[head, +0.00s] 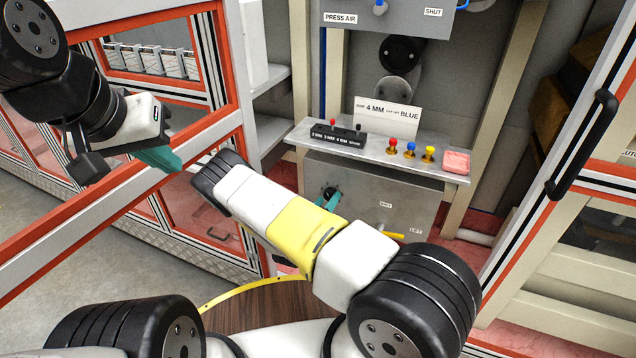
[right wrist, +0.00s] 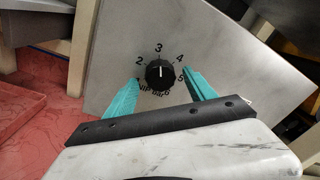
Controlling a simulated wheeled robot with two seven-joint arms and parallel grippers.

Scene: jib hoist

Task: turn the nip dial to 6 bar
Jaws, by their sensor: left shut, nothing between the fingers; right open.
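The nip dial is a black round knob (right wrist: 159,73) on a grey panel in the right wrist view. Its white pointer line points up, near the 3. In the head view the right gripper (head: 329,201) is at the dial on the lower grey box. My left gripper (head: 160,158) is shut and empty, far left of the dial.
A metal shelf (head: 318,142) above the dial box holds a black block with pegs, a card, coloured knobs (head: 410,150) and a pink block. A yellow lever (head: 390,235) sits near the LIFT label. A red-framed door with a black handle (head: 583,143) stands at right.

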